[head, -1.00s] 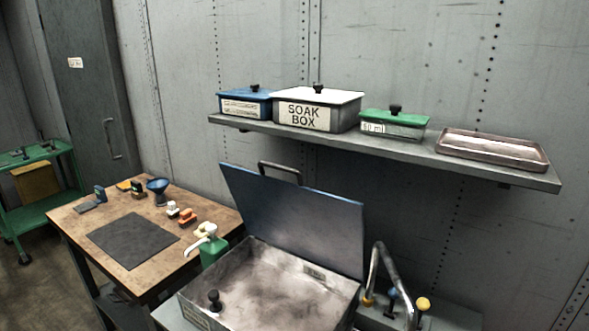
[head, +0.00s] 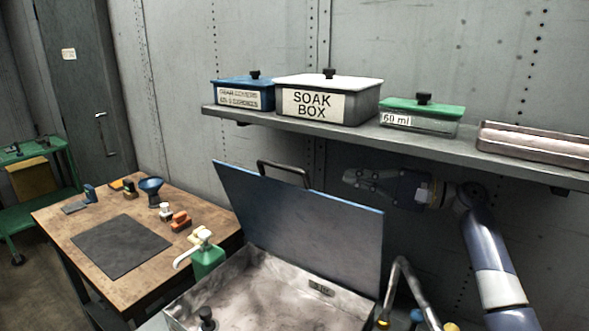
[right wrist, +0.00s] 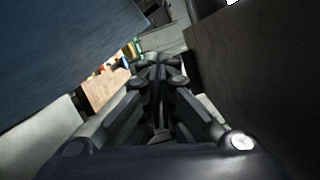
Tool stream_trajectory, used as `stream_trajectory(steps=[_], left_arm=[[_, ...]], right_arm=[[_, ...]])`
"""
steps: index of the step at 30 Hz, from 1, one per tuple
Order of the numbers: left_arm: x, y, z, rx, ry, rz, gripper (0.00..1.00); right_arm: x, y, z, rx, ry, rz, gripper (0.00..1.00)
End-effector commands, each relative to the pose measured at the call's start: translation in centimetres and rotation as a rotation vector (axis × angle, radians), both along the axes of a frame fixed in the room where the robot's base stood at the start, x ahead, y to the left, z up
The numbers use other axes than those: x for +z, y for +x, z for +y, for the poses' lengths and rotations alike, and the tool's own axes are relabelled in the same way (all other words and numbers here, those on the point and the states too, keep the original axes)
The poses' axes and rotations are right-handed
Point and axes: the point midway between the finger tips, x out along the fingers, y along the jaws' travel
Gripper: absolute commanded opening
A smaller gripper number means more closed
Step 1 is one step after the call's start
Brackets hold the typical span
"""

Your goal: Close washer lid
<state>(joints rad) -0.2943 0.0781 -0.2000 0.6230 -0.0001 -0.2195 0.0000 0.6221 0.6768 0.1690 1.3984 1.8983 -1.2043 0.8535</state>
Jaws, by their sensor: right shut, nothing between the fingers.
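The washer lid (head: 305,220) is a blue-edged metal panel with a dark handle (head: 284,172) on its top edge. It stands open, tilted up and back from the metal washer basin (head: 262,290). My right gripper (head: 350,178) is shut and empty. It points left, below the shelf and to the right of the lid's handle, apart from it in the head view. In the right wrist view the shut fingers (right wrist: 158,72) show at the centre, with the lid's blue surface (right wrist: 60,50) filling the upper left. My left gripper is not in view.
A wall shelf (head: 300,128) with a soak box (head: 325,100), other lidded boxes and a tray runs just above my right gripper. A curved faucet (head: 405,285) stands right of the basin. A green pump bottle (head: 207,260) and a wooden table (head: 75,225) are on the left.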

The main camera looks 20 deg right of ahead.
Motion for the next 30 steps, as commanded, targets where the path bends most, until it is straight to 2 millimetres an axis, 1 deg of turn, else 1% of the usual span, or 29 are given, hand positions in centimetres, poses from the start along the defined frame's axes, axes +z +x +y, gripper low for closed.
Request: stream_trajectory(steps=[1,5,8,12,18,24,30], left_arm=[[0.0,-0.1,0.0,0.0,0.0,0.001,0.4],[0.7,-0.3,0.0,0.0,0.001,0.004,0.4],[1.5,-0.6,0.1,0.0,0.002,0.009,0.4],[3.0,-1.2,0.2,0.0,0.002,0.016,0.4],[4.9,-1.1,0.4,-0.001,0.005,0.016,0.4],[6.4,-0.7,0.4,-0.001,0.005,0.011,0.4],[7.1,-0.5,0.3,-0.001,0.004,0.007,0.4]], right_arm=[[0.5,-0.1,0.5,0.013,0.006,-0.001,0.0],[1.0,0.5,1.4,0.02,0.012,0.0,0.0],[1.2,1.5,2.7,0.019,0.012,0.0,0.0],[1.5,3.4,5.0,0.018,0.012,0.002,0.0],[1.8,6.1,8.4,0.016,0.011,0.0,0.0],[2.1,4.6,10.1,0.014,0.008,0.0,0.0],[2.3,3.8,11.1,0.013,0.009,0.001,0.0]])
